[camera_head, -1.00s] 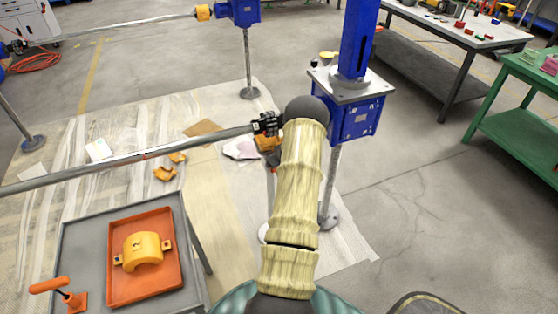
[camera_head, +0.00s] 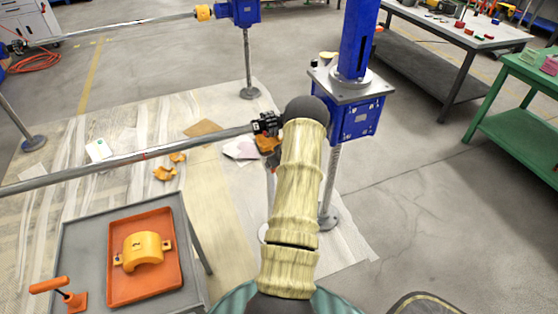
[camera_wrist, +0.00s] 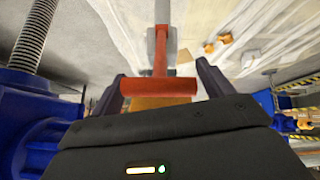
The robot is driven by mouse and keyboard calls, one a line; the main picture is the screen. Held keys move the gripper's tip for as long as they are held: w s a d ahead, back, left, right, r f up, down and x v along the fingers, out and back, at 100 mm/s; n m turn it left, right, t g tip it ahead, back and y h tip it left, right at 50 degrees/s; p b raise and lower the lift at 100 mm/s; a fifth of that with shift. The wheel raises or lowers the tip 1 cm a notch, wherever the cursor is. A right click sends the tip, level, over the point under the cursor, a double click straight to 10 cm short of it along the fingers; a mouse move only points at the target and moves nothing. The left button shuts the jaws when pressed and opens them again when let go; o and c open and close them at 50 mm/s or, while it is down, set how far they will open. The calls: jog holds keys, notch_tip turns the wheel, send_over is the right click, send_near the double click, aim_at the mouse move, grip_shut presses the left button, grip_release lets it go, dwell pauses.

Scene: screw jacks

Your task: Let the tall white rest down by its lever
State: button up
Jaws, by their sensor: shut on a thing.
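In the wrist view, a red-orange lever (camera_wrist: 158,87) runs down to a crossbar that lies between the two dark fingers of my gripper (camera_wrist: 160,86). The jaws are shut on it. The lever's far end meets a whitish upright post (camera_wrist: 161,12), which looks like the tall white rest. Most of the rest is hidden. In the head view, my arm covers the gripper and the lever. Part of a pale post (camera_head: 270,184) shows just left of my arm, below a yellow piece (camera_head: 268,143). I cannot tell what height the rest stands at.
A long grey bar (camera_head: 120,163) reaches in from the left to a black coupling (camera_head: 266,123) beside my arm. A blue screw jack (camera_head: 357,115) stands close right. A grey cart (camera_head: 80,230) with an orange tray (camera_head: 118,291) is front left.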

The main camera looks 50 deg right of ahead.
jog(key=o, duration=1.1)
jog(key=shift+w+d+r, duration=0.1)
jog(key=shift+d+r, duration=0.05)
jog(key=shift+r, duration=0.05)
jog(key=shift+o, duration=1.1)
jog(key=shift+f, duration=0.15)
jog(key=v, duration=1.7)
jog(key=shift+r, duration=0.2)
